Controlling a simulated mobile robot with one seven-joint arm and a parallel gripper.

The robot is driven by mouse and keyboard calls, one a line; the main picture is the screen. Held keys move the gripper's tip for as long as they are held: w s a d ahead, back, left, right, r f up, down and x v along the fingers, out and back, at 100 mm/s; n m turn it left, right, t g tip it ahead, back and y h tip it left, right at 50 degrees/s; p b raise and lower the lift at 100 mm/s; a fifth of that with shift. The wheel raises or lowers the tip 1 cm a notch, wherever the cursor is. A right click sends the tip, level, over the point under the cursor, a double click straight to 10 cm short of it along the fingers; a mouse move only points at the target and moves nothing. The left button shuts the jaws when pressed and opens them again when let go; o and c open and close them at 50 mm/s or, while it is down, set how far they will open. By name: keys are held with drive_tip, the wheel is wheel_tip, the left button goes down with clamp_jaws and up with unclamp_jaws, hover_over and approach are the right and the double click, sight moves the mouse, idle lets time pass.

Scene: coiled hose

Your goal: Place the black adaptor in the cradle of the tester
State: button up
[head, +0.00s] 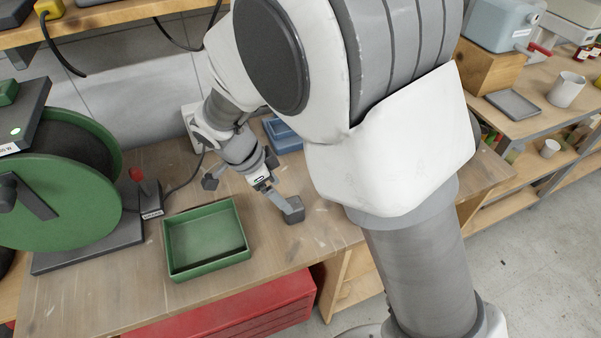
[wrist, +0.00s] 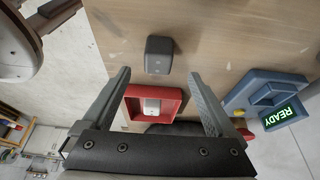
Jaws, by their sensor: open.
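The black adaptor is a small dark grey block (wrist: 158,55) standing on the wooden bench; it also shows in the head view (head: 294,215). My gripper (wrist: 159,73) is open and empty, its fingers spread to either side below the block in the wrist view. In the head view a finger overlaps the block; I cannot tell whether they touch. The blue tester (wrist: 238,100) with a lit green READY display (wrist: 281,117) is at the right in the wrist view. Part of it shows behind my arm in the head view (head: 285,145). Its cradle is not clearly visible.
A red tray (wrist: 178,95) holding a pale grey block (wrist: 152,105) lies between my fingers in the wrist view. A green tray (head: 206,240) sits left of the adaptor in the head view, with a green hose reel (head: 60,200) further left. The bench around the adaptor is clear.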

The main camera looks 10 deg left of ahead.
sight(293, 203)
drive_tip(key=shift+d+x, duration=0.2)
drive_tip(key=shift+x, duration=1.55)
drive_tip(key=shift+d+x, duration=0.15)
drive_tip(key=shift+x, duration=1.65)
drive_tip(key=shift+w+r, duration=0.1)
drive_tip(key=shift+r, duration=0.1)
clamp_jaws()
